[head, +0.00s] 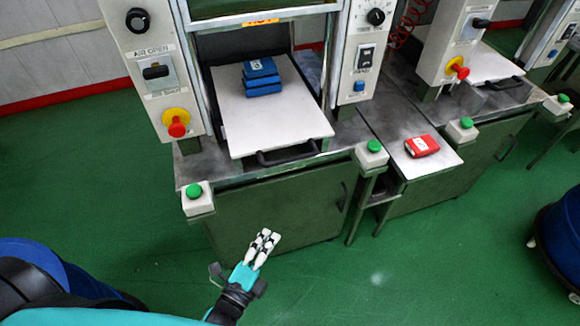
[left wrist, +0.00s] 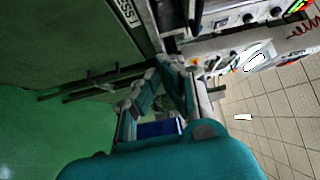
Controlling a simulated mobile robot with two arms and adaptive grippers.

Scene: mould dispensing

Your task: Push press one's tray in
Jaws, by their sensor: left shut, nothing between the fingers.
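Press one's tray (head: 240,124) is a white flat plate, slid out toward me from under the press. Its dark handle (head: 287,153) is at the front edge. A small stack of blue blocks (head: 262,88) sits on the rear part of the tray. My left gripper (head: 267,237) is shut and empty, in front of the green cabinet, below and apart from the tray handle. It also shows in the left wrist view (left wrist: 168,68), where the tray cannot be made out. My right gripper is not in view.
Green buttons on white boxes (head: 197,198) (head: 371,154) flank the tray's front. A red block (head: 422,146) lies on a side table (head: 437,163) to the right. A blue drum-like object (head: 560,240) stands at the right edge. The green floor (head: 400,270) in front is clear.

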